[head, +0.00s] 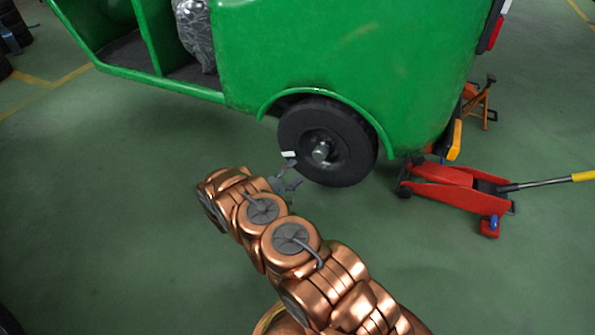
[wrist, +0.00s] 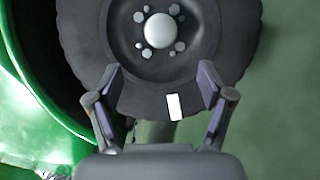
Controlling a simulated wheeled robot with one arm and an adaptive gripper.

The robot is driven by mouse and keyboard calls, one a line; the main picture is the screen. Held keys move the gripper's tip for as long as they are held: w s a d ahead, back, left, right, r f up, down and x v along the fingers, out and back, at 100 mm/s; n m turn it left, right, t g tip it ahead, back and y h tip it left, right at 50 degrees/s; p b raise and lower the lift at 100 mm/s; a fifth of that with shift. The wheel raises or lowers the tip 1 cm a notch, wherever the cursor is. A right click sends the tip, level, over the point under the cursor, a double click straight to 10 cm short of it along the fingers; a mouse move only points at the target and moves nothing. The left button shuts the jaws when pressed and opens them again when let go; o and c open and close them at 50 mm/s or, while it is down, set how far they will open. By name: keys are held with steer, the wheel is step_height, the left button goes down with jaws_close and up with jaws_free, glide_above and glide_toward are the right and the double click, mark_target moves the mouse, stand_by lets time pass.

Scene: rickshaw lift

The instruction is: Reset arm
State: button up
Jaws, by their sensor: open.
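My copper-coloured arm reaches from the bottom of the head view toward the rear wheel (head: 335,135) of the green rickshaw (head: 330,50). My gripper (head: 290,182) is small in that view, just to the lower left of the wheel. In the wrist view my gripper (wrist: 161,80) is open, its two fingers apart in front of the tyre, with nothing between them held. The wheel's hub (wrist: 160,30) and several nuts show above the fingertips. A white label (wrist: 175,107) shows between the fingers; I cannot tell what it is fixed to.
A red floor jack (head: 450,190) with a long handle (head: 550,182) stands right of the wheel by the rickshaw's rear. An orange stand (head: 478,102) is behind it. Tyres (head: 14,28) lie at the far left. The green floor (head: 120,220) left of my arm is clear.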

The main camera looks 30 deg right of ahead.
stand_by(0.4)
